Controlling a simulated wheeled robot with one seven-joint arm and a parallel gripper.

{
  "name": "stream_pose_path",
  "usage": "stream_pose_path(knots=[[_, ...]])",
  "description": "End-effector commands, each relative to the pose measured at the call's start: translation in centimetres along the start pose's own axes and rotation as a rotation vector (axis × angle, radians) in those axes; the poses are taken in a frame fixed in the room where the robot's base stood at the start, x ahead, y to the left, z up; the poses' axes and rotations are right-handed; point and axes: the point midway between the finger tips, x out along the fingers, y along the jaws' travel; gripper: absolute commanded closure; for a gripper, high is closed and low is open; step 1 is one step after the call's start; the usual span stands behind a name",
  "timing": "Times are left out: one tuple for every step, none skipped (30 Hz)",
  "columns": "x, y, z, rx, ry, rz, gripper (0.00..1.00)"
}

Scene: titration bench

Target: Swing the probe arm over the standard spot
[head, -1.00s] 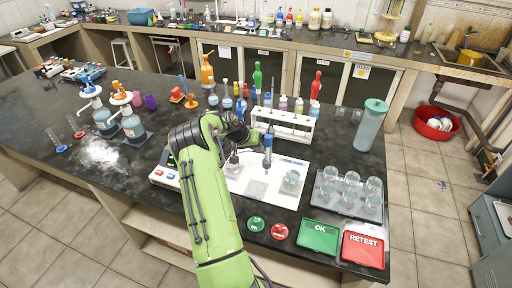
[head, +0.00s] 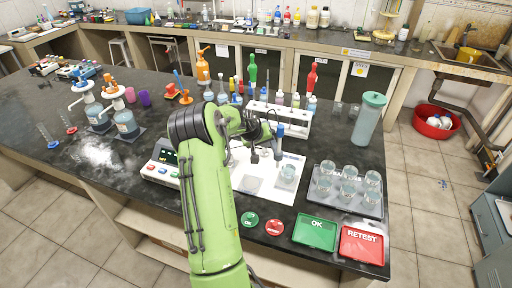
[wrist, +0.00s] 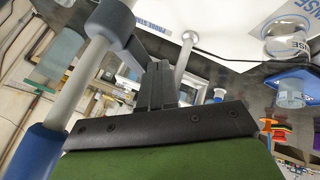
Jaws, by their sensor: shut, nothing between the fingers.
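The probe arm's blue-topped probe (head: 279,135) stands upright over the back of the white station sheet (head: 270,186) in the head view. In the wrist view the probe shows large at the left, with a blue body (wrist: 38,150), a pale shaft (wrist: 80,85) and a grey joint (wrist: 110,22). My gripper (head: 255,156) is just left of the probe in the head view. Its dark fingers (wrist: 157,85) are shut and empty beside the joint in the wrist view; contact is unclear. A glass beaker (head: 288,172) stands on the sheet. Which spot is the standard spot cannot be read.
A meter box (head: 162,165) sits left of the sheet, partly behind my arm. A bottle rack (head: 290,122) stands behind. A tray of beakers (head: 347,201), the green OK tray (head: 315,232) and the red RETEST tray (head: 361,245) are to the right. Red and green discs lie in front.

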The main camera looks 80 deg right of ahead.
Motion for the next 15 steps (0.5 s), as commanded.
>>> stream_pose_path(knots=[[0.5,0.4,0.4,-0.023,0.013,-0.013,1.00],[0.6,0.7,0.4,-0.040,0.024,-0.022,1.00],[0.7,1.0,0.5,-0.064,0.036,-0.034,1.00],[0.8,1.2,0.5,-0.080,0.044,-0.043,1.00],[0.9,1.4,0.6,-0.096,0.053,-0.051,1.00],[0.9,1.8,0.6,-0.116,0.063,-0.062,1.00],[1.0,1.9,0.6,-0.131,0.071,-0.069,1.00],[1.1,2.1,0.6,-0.141,0.076,-0.075,1.00],[1.1,2.2,0.6,-0.140,0.075,-0.074,1.00],[1.2,2.4,0.6,-0.140,0.075,-0.073,1.00],[1.2,2.5,0.5,-0.140,0.075,-0.073,1.00],[1.3,2.7,0.5,-0.140,0.075,-0.073,1.00],[1.4,2.8,0.5,-0.140,0.075,-0.074,1.00],[1.4,2.9,0.5,-0.140,0.075,-0.074,1.00],[1.4,3.0,0.5,-0.140,0.074,-0.074,1.00]])
